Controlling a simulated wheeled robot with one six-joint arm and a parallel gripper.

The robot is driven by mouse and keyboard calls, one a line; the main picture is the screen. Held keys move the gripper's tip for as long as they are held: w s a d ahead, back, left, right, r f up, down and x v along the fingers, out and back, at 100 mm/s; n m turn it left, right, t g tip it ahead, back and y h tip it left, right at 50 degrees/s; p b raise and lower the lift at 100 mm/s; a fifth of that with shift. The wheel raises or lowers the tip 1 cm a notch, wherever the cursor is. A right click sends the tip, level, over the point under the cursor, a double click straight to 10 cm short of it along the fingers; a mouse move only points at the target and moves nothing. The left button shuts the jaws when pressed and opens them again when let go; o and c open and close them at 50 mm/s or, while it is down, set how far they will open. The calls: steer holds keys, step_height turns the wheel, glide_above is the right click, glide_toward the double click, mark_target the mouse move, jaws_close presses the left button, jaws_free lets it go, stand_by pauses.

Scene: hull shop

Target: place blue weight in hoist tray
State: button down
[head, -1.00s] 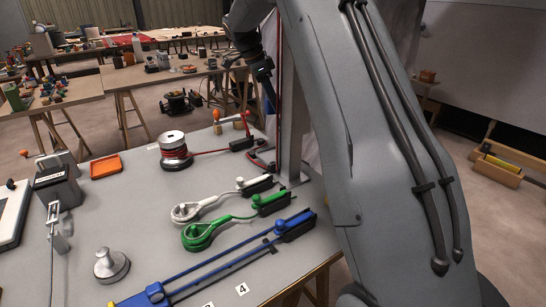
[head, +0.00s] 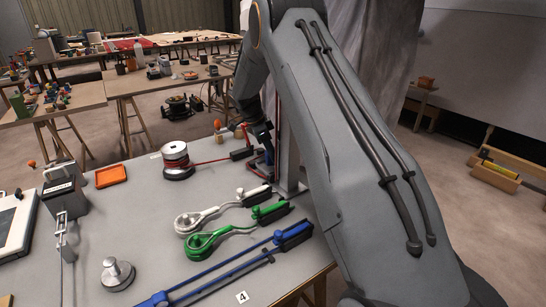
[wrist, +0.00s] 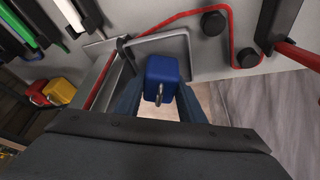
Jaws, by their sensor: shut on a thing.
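The blue weight (wrist: 162,73) is a small blue block with a metal ring, in the middle of the wrist view. My gripper (wrist: 161,92) is shut on it, with one finger on each side. A grey, round-cornered metal piece (wrist: 176,43), which looks like the hoist tray, shows just behind the weight. I cannot tell whether the weight touches it.
A red rope (wrist: 182,15) runs past black pegs (wrist: 213,22) near the weight. Red (wrist: 29,98) and yellow (wrist: 63,89) weights sit at the lower left. The grey bench (head: 150,220) carries a white-topped spool (head: 175,153), white, green and blue lines and an orange tray (head: 111,176).

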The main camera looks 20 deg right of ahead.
steer(key=shift+f, duration=0.7)
steer(key=c, duration=1.4)
jaws_free()
steer(key=shift+f, duration=0.15)
steer(key=shift+c, duration=0.2)
steer(key=shift+s+b+v, duration=0.5)
steer(key=shift+b+v, duration=1.25)
steer(key=shift+v, duration=4.35)
steer(key=s+a+f+n+y, duration=0.1)
steer(key=s+n, duration=0.5)
steer(key=s, duration=0.6)
steer(key=s+a+f+n+t+y, duration=0.1)
steer(key=s+a+n, duration=0.5)
steer(key=s, duration=0.6)
steer(key=s+a+f+n+y, duration=0.2)
steer(key=s+f+n, duration=0.3)
steer(key=s+n, duration=0.3)
steer(key=s+a, duration=0.1)
steer(key=s, duration=0.3)
steer(key=shift+s+a, duration=0.2)
steer(key=shift+s, duration=0.1)
